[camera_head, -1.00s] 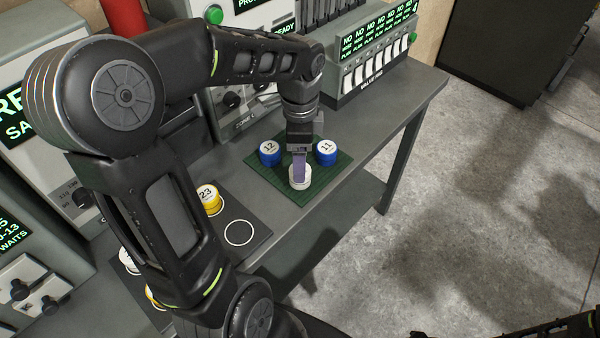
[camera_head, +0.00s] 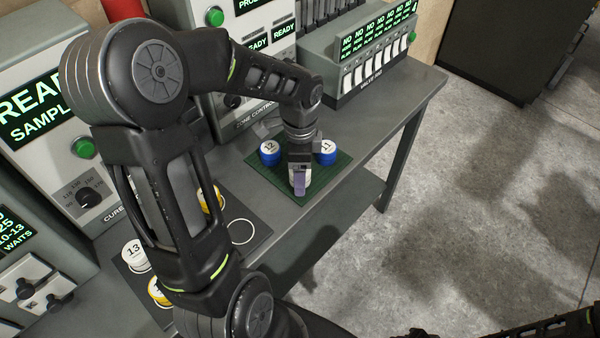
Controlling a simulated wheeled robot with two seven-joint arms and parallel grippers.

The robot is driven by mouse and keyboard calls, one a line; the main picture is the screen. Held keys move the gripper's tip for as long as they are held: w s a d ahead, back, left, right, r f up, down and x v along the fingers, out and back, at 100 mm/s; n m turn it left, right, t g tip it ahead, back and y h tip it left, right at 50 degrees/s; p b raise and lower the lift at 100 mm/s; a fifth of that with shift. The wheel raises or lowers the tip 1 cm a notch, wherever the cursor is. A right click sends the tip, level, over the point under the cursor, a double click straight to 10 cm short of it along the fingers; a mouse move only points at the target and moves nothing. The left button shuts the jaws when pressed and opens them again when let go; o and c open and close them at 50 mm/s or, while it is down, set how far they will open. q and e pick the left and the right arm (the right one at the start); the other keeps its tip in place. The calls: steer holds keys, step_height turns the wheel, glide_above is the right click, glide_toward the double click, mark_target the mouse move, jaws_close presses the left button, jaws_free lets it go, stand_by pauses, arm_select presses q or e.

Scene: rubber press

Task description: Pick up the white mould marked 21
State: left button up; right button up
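My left gripper (camera_head: 300,184) points down over the front part of the green mat (camera_head: 328,176). One pale violet finger faces me, so I cannot tell whether it is open or shut. The white mould, which showed under this gripper a second ago, is hidden now, and its number cannot be read. Another white mould, marked 13 (camera_head: 133,250), stands at the lower left on the dark mat (camera_head: 258,214). My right gripper cannot be made out; only dark parts of my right arm show at the bottom right.
Blue moulds marked 12 (camera_head: 270,152) and 11 (camera_head: 327,152) flank the gripper on the green mat. Two yellow moulds, one here (camera_head: 159,291), are partly covered by my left arm. An empty white ring (camera_head: 241,231) marks the dark mat. Machines line the bench's back.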

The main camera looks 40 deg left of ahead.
stand_by(0.4)
arm_select(q)
jaws_close()
stand_by(0.6)
